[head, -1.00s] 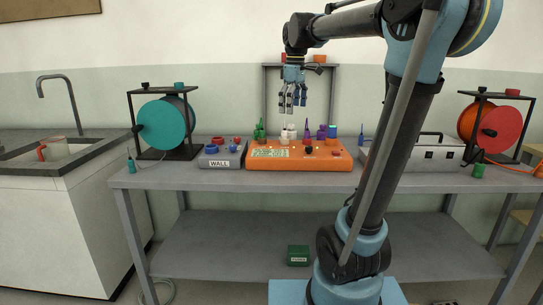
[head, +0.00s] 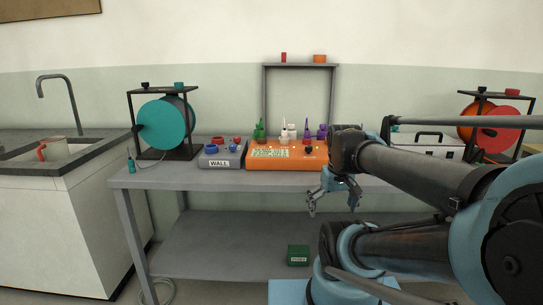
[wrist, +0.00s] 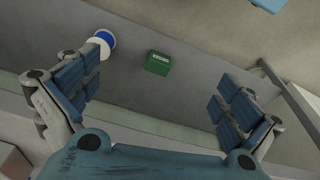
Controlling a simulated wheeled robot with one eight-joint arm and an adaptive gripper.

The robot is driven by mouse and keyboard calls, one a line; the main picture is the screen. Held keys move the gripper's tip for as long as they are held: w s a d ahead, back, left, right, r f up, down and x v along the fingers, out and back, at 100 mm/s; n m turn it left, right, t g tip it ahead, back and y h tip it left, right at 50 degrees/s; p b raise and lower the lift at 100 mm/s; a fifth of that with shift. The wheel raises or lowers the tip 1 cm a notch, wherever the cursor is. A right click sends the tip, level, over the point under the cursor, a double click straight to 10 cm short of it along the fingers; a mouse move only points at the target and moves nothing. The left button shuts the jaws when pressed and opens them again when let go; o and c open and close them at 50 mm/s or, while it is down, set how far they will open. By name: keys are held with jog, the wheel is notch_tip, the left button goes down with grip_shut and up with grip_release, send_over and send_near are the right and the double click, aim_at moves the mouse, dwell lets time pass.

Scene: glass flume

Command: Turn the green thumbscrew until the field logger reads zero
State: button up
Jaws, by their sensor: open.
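An orange box (head: 262,164) with a pale label and several coloured knobs stands on the bench. The label is too small to read. A green pointed piece (head: 259,133) stands at its left end; I cannot tell whether it is the green thumbscrew. I cannot pick out the field logger or its reading for certain. My gripper (head: 332,203) is open and empty, in front of the bench's front edge and below and right of the orange box. Its two spread fingers show in the wrist view (wrist: 160,97), with nothing between them.
A grey box marked WALL (head: 221,162) sits left of the orange box. A small green box (head: 298,255) lies on the lower shelf and shows in the wrist view (wrist: 158,63), near a blue-and-white round thing (wrist: 101,43). A teal reel (head: 162,128) stands left.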

jog(key=shift+m, duration=0.6)
jog(key=s+f, duration=0.1)
jog(key=f, duration=0.1)
jog(key=s+f, duration=0.1)
jog(key=f, duration=0.1)
jog(key=shift+s+d, duration=0.1)
jog(key=shift+s, duration=0.1)
jog(key=shift+w+f, duration=0.15)
jog(key=shift+w, duration=0.35)
